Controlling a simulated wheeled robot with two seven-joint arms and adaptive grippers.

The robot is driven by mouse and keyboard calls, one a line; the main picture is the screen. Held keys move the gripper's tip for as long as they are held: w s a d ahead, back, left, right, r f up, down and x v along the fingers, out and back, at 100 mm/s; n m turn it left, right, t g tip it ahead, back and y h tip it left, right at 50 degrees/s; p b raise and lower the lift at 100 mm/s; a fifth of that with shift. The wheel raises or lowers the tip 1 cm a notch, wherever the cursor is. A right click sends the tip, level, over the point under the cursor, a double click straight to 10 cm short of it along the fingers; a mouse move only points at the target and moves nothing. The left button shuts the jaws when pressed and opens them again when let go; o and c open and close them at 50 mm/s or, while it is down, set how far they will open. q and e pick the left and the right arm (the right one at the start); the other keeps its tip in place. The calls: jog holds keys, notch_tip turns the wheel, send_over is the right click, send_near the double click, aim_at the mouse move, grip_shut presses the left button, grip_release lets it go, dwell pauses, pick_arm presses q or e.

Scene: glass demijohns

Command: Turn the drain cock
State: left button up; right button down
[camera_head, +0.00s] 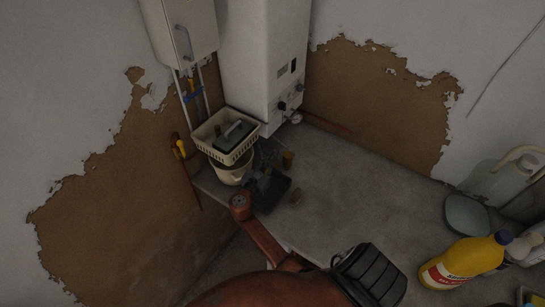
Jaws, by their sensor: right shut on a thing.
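My right gripper (268,178) is dark and reaches in at the end of my red-brown arm, low beneath the white boiler in the corner. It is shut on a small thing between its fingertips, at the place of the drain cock. The gripper and the shadow hide most of the cock, so its handle's angle cannot be told. My left gripper is not in view.
A cream basket (226,134) with a dark-lidded thing sits over a cream pot (231,172), close left of the gripper.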

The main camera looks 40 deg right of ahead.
jog(key=shift+m+g+h, duration=0.4)
jog(key=shift+m+g, duration=0.3)
jog(key=shift+g, duration=0.4)
jog(key=shift+g+b, duration=0.3)
jog(key=c, duration=2.1)
grip_release()
jog(key=shift+v, duration=3.75)
jog(key=shift+f, duration=0.1)
